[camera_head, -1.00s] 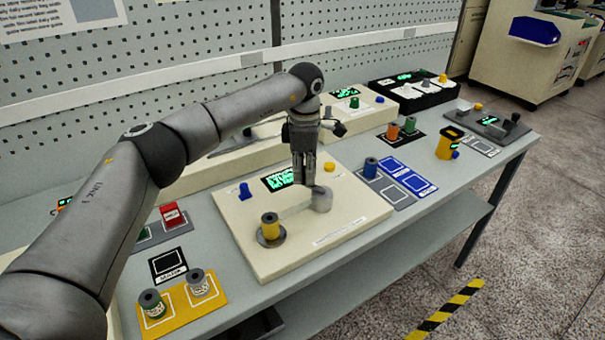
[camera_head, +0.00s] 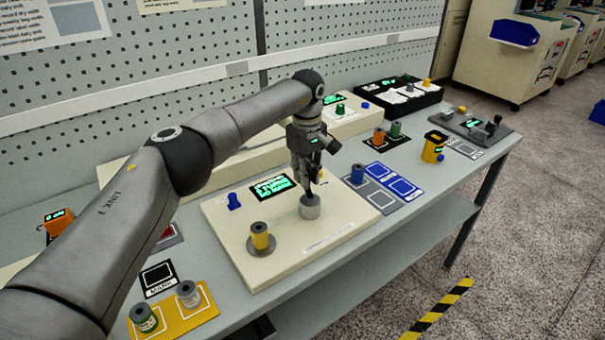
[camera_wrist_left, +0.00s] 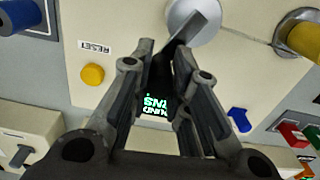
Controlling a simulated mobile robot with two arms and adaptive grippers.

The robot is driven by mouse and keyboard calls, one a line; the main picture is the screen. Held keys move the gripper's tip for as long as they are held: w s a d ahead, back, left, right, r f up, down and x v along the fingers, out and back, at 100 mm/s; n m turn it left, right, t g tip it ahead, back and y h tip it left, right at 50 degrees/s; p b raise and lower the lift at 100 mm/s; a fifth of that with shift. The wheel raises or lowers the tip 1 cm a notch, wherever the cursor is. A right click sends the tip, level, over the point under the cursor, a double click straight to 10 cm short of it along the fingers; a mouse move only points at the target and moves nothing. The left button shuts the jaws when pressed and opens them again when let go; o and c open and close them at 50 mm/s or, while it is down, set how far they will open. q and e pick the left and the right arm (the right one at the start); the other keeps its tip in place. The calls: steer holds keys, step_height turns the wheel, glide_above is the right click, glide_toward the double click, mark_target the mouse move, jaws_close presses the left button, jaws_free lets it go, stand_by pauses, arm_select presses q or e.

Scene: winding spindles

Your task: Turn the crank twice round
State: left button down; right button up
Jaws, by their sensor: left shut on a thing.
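The winding machine is a cream board (camera_head: 345,222) with a grey round crank hub (camera_head: 310,207) near its front right. In the left wrist view the hub (camera_wrist_left: 192,22) is at the top, with a flat grey crank piece (camera_wrist_left: 190,32) running from it between my fingers. My left gripper (camera_head: 313,188) points down just behind the hub, shut on the crank; in the wrist view its fingertips (camera_wrist_left: 168,45) flank that piece. The fingers hide part of the crank. A yellow spool (camera_head: 259,234) stands upright on the board's spindle. My right gripper is not in view.
A green-lit display (camera_head: 271,187) and a blue lever (camera_head: 234,201) sit behind the crank. A yellow reset button (camera_wrist_left: 92,74) lies beside my fingers. A blue spool (camera_head: 357,173) stands to the right, and a yellow mat (camera_head: 176,323) with spools at front left.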

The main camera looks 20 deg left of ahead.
arm_select(q)
steer(key=shift+w+d+m, duration=0.1)
steer(key=shift+d+m, duration=0.1)
steer(key=shift+m, duration=0.3)
steer(key=c, duration=1.3)
jaws_free()
step_height(320, 180, up, 12)
